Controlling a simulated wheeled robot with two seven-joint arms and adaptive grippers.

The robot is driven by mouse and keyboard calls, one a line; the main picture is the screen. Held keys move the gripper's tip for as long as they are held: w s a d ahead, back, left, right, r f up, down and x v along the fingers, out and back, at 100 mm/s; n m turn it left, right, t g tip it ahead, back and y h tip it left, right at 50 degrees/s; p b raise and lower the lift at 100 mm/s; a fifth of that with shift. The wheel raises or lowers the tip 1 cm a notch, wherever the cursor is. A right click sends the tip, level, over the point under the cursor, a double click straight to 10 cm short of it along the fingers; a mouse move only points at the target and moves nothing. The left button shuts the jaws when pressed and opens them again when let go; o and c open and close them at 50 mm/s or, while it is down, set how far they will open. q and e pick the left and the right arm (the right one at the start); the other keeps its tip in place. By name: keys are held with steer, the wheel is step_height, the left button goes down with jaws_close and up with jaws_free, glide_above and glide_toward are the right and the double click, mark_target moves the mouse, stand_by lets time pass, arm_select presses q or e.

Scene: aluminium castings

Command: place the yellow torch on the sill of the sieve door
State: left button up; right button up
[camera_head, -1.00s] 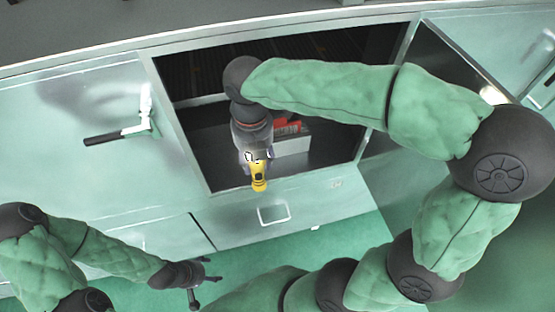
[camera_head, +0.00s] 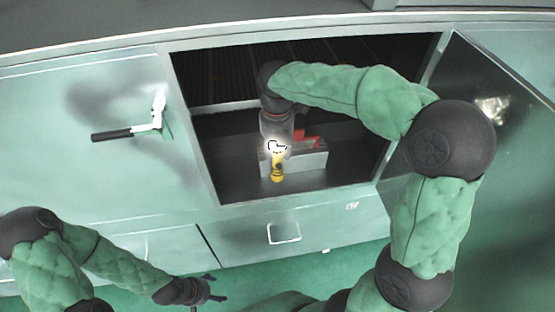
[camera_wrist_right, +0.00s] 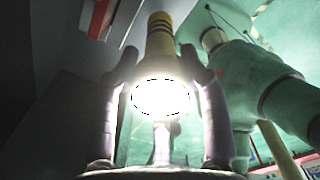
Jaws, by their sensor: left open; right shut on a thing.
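The yellow torch (camera_head: 277,173) is inside the open sieve door's opening, just behind the front sill (camera_head: 300,195). My right gripper (camera_head: 276,147) is shut on the torch at its bright, lit end, and the yellow handle points towards the sill. Whether the torch touches the surface below cannot be told. In the right wrist view the yellow torch body (camera_wrist_right: 160,38) with dark bands stands beyond the glowing lens, between the fingers (camera_wrist_right: 160,110). My left gripper (camera_head: 205,291) is open and empty, low in front of the cabinet.
A pale box (camera_head: 310,161) with a red item (camera_head: 306,139) stands inside the opening, close beside the right gripper. The open door panel (camera_head: 480,110) is at the right. A black-handled lever (camera_head: 130,132) is on the left panel. A drawer handle (camera_head: 284,232) is below the sill.

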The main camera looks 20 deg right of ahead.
steer(key=shift+w+d+f, duration=0.15)
steer(key=shift+w+f, duration=0.1)
steer(key=shift+f, duration=0.1)
steer(key=f+b, duration=0.1)
steer(key=f, duration=0.1)
steer(key=f+b, duration=0.1)
steer(key=shift+w+d+f, duration=0.1)
steer(key=shift+w+f, duration=0.1)
steer(key=shift+f, duration=0.15)
steer(key=shift+r, duration=0.1)
steer(key=o, duration=1.3)
step_height(320, 180, up, 8)
steer(key=p, duration=0.3)
steer(key=shift+f, duration=0.2)
